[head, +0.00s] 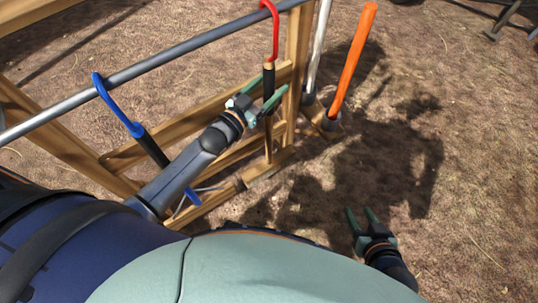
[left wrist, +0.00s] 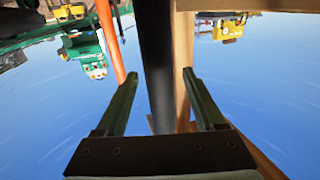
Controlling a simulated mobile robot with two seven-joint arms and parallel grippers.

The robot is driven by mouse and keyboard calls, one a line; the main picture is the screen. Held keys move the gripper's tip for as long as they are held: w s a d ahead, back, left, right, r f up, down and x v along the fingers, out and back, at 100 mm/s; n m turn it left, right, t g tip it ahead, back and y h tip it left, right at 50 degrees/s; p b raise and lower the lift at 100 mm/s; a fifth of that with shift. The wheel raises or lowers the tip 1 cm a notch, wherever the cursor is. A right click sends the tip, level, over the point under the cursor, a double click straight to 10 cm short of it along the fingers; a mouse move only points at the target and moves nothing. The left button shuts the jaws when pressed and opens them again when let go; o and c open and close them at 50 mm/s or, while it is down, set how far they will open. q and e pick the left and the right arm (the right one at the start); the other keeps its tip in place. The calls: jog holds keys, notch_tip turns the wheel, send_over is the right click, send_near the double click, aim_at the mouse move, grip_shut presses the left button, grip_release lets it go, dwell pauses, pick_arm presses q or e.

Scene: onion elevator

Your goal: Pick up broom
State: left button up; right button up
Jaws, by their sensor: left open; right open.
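No broom head shows, so I cannot tell for sure which long-handled thing is the broom. A red-hooked tool with a dark grip (head: 269,80) hangs from the metal bar. My left gripper (head: 272,96) is open at its shaft, with green fingers on either side. In the left wrist view the dark shaft (left wrist: 157,50) stands between the open fingers (left wrist: 159,78), with no clear contact. An orange pole (head: 352,62) leans in a grey holder to the right, and it shows in the left wrist view (left wrist: 109,40). My right gripper (head: 362,218) is open and empty over the ground.
A blue-hooked tool (head: 117,105) hangs further left on the metal bar (head: 190,45). The wooden rack (head: 298,50) runs beside my left arm. A pale pole (head: 318,45) stands between the rack and the orange pole. Brown ground (head: 470,150) lies open at the right.

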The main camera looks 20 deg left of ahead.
pick_arm(q)
jog(key=shift+c, duration=0.3)
grip_shut()
dwell(1.1)
